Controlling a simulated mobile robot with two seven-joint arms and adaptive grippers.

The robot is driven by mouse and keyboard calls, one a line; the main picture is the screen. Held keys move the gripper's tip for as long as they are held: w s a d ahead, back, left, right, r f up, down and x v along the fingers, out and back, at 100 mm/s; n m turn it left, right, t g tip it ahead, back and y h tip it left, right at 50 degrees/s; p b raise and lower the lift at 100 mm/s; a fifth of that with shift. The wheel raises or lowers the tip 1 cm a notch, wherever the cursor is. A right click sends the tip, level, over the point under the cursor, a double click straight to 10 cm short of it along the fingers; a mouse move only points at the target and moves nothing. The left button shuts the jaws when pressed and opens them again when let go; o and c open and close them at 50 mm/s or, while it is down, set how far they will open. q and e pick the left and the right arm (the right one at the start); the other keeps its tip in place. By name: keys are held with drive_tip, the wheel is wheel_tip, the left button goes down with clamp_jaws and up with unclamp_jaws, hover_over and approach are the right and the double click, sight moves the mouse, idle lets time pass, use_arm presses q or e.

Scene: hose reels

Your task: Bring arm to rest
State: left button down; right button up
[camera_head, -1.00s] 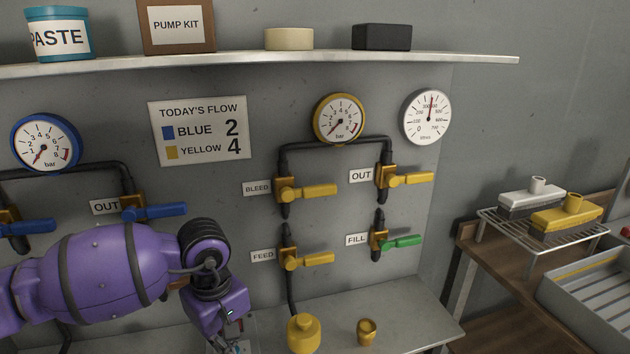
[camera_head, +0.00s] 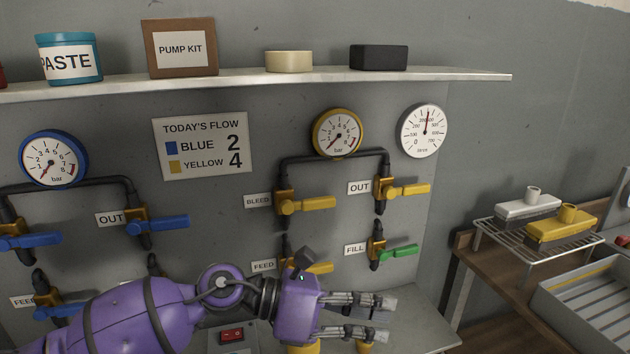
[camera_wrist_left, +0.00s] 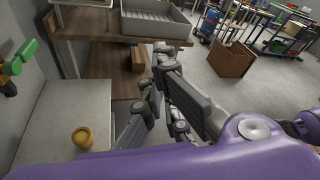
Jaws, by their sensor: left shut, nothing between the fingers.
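My left arm comes in from the left, low in the head view, with its purple forearm (camera_head: 140,315) in front of the lower valves. My left gripper (camera_head: 385,317) points right, in front of the bench. It is shut with nothing between its fingers. It also shows in the left wrist view (camera_wrist_left: 160,95), where its fingers point away over the bench edge and shelves. It appears to touch nothing, though the forearm hides part of the panel behind. My right gripper is in neither view.
The wall panel carries yellow levers (camera_head: 308,204), blue levers (camera_head: 160,224) and a green lever (camera_head: 400,252) above the gripper. A brass cup (camera_wrist_left: 82,138) stands on the bench (camera_wrist_left: 60,105). A wire rack (camera_head: 490,237) and grey tray (camera_head: 590,305) are at right.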

use_arm(q)
drive_tip(key=w+a+r+n+t+h+p, duration=0.25)
drive_tip(key=w+n+t, duration=0.25)
drive_tip(key=n+t, duration=0.9)
drive_tip(key=s+a+f+n+t+y+p, duration=0.1)
drive_tip(key=a+f+n+y, duration=0.6)
drive_tip(key=n, duration=0.5)
drive_tip(key=s+a+f+n+y+p, duration=0.15)
drive_tip(key=a+f+n+y, duration=0.25)
drive_tip(key=a+f+n, duration=0.45)
drive_tip(key=s+a+f+n+g+y+p, duration=0.1)
drive_tip(key=s+a+f+n+g+y, duration=0.4)
drive_tip(key=s+f+n, duration=0.7)
drive_tip(key=s+a+f+n+p, duration=0.1)
drive_tip(key=s+a+f, duration=0.2)
drive_tip(key=s, duration=0.7)
drive_tip(key=s+a+f+n+g+y+p, duration=0.1)
drive_tip(key=s+a+f, duration=0.2)
drive_tip(key=s, duration=0.7)
drive_tip(key=shift+f, duration=0.35)
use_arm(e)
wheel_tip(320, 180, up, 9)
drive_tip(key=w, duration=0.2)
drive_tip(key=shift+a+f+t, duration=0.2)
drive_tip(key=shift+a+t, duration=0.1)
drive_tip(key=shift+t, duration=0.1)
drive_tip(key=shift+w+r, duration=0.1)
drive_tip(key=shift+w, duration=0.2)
